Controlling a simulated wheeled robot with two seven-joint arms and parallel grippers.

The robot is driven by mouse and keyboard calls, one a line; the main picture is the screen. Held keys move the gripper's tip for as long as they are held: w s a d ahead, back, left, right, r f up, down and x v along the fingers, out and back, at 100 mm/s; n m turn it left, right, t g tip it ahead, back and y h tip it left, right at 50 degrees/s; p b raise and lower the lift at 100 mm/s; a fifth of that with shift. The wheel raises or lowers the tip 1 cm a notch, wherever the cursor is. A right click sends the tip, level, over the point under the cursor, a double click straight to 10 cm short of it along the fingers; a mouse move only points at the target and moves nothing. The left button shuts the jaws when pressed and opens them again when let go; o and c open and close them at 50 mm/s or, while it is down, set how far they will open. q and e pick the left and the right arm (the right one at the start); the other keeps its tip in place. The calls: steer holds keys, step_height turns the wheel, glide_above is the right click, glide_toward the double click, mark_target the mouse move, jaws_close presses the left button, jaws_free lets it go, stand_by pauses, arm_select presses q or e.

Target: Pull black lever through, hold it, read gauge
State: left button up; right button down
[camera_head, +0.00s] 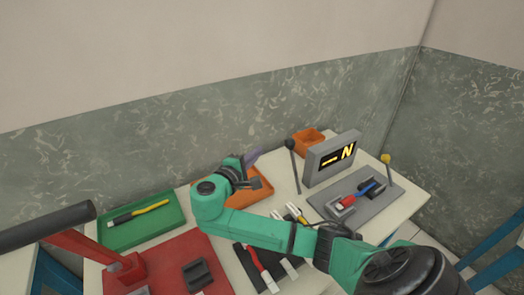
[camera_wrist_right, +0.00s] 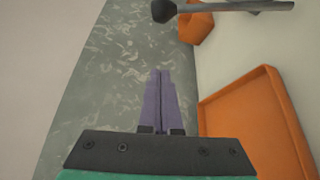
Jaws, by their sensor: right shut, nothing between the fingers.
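The black lever (camera_head: 294,168), a thin rod with a black knob on top, stands upright just left of the gauge (camera_head: 310,165). The gauge is a grey box whose dark display shows a yellow dash and an N. My right gripper (camera_head: 251,157), with purple fingers, is shut and empty above the orange tray, left of the lever and apart from it. In the right wrist view, the closed fingers (camera_wrist_right: 160,75) point toward the wall and the lever's black knob (camera_wrist_right: 163,11) shows beyond them at the top. My left gripper is not in view.
A grey plate (camera_head: 378,205) holds a red-and-blue part, and a yellow-knobbed lever (camera_head: 386,159) stands at its right. An orange bin (camera_head: 307,137) is behind the lever. An orange tray (camera_head: 263,184), a green tray (camera_head: 120,240) and a red fixture (camera_head: 165,260) lie to the left.

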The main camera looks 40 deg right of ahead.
arm_select(q)
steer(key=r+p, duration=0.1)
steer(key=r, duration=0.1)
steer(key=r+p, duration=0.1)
steer(key=p, duration=0.1)
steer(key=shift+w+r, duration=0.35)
arm_select(e)
steer(key=s+d, duration=0.1)
steer(key=d, duration=0.6)
steer(key=shift+d, duration=0.3)
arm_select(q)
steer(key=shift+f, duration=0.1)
